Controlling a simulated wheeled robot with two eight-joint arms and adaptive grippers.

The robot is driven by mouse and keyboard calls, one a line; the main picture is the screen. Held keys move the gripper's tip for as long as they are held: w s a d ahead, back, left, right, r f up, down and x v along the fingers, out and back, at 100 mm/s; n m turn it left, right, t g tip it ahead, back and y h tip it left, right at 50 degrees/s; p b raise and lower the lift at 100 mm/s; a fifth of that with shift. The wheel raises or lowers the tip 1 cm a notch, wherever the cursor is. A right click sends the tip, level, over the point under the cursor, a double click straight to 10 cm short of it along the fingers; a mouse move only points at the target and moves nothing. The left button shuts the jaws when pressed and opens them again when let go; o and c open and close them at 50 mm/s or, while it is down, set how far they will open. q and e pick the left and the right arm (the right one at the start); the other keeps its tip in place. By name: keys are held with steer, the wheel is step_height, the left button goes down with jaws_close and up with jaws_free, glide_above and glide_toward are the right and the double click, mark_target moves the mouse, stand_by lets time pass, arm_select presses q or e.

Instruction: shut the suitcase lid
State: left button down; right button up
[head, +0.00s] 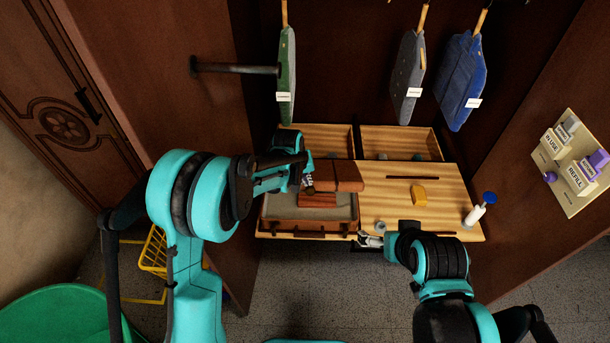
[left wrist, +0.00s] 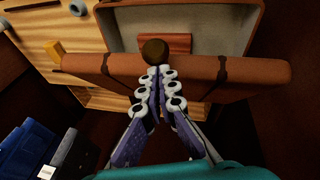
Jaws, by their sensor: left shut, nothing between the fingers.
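The brown suitcase (head: 285,227) lies open on the wooden shelf, its grey-lined base facing up with a reddish-brown block (head: 318,200) inside. Its lid (head: 348,178) stands raised at the back; in the left wrist view the lid (left wrist: 250,76) spans the picture. My left gripper (head: 308,182) is shut and empty at the lid. In the left wrist view its fingertips (left wrist: 155,72) overlap the lid's edge, just below a round dark brown knob (left wrist: 154,51); contact is unclear. My right gripper (head: 370,240) is low at the shelf's front edge; its finger opening is unclear.
Behind the suitcase are two open wooden compartments (head: 400,135). Garments, including a blue one (head: 462,80), hang above. A yellow block (head: 418,195), a dark stick (head: 412,177) and a blue-capped white bottle (head: 480,208) stand or lie right of the suitcase.

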stand_by(0.3)
arm_select(q)
steer(key=s+f+t+b, duration=0.1)
steer(key=s+f+b, duration=0.5)
steer(key=f+b, duration=0.2)
steer(key=shift+f+t, duration=0.3)
steer(key=shift+f, duration=0.5)
steer(key=s+f+p+v, duration=0.1)
steer(key=p+v, duration=0.4)
steer(key=v, duration=0.8)
steer(key=shift+s+a, duration=0.2)
steer(key=shift+s, duration=0.2)
steer(key=shift+a+r, duration=0.1)
